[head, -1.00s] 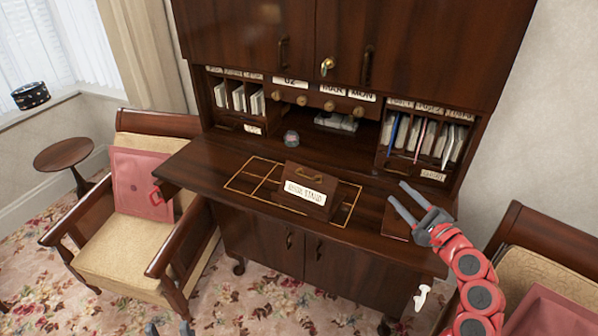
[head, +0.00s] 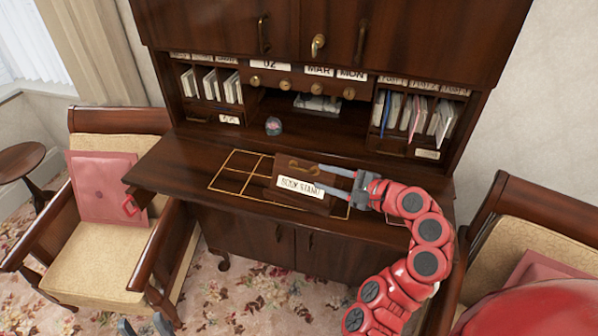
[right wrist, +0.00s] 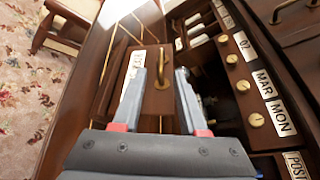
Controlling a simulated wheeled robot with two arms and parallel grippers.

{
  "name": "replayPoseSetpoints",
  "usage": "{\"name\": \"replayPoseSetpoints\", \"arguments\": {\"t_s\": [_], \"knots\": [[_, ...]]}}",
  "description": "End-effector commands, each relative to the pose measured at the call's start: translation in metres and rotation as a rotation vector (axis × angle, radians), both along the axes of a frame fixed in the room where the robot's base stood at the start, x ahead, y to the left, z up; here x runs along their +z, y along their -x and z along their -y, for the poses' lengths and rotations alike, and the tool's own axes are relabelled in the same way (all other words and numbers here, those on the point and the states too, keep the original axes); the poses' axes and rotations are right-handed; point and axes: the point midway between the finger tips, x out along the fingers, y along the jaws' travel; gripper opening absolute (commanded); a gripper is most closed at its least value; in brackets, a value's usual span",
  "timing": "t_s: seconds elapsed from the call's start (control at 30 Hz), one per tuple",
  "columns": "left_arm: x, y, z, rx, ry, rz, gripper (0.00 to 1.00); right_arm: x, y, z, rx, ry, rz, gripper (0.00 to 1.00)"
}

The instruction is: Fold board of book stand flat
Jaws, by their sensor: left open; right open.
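The book stand's board (head: 285,199) stands tilted up on the writing desk, a dark wooden panel with a white "BOOK STAND" label. A brass handle (head: 302,166) is near its upper edge. My right gripper (head: 318,177) is open, reaching in from the right over the board's right part. In the right wrist view the brass handle (right wrist: 162,72) shows between and beyond the open fingers (right wrist: 160,80); I cannot tell whether they touch anything. Only the tips of my left gripper (head: 144,326) show at the bottom of the head view, open and low, away from the desk.
The desk top (head: 180,165) is clear on the left, with gold inlay lines around the stand. A small round object (head: 273,126) sits behind it. Pigeonholes with papers (head: 420,115) and brass knobs line the back. Armchairs flank the desk, one with a pink cushion (head: 105,186).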

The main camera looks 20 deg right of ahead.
Motion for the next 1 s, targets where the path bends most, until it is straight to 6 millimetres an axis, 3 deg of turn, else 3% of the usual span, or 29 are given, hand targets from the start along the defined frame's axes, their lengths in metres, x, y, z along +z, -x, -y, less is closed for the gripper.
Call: {"name": "replayPoseSetpoints", "arguments": {"t_s": [0.2, 0.4, 0.83, 1.0], "knots": [[0.016, 0.000, 0.000, 0.000, 0.000, 0.000, 0.50, -0.008, -0.037, -0.025, 0.006, 0.001, -0.004, 0.42], [0.025, 0.000, 0.000, 0.000, 0.000, 0.000, 0.50, -0.018, -0.061, -0.041, 0.004, 0.001, -0.003, 0.42], [0.027, 0.000, 0.000, 0.000, 0.000, 0.000, 0.50, -0.022, -0.071, -0.045, -0.003, 0.000, 0.001, 0.42], [0.027, 0.000, 0.000, 0.000, 0.000, 0.000, 0.50, -0.022, -0.071, -0.045, -0.003, 0.000, 0.001, 0.13]]}}
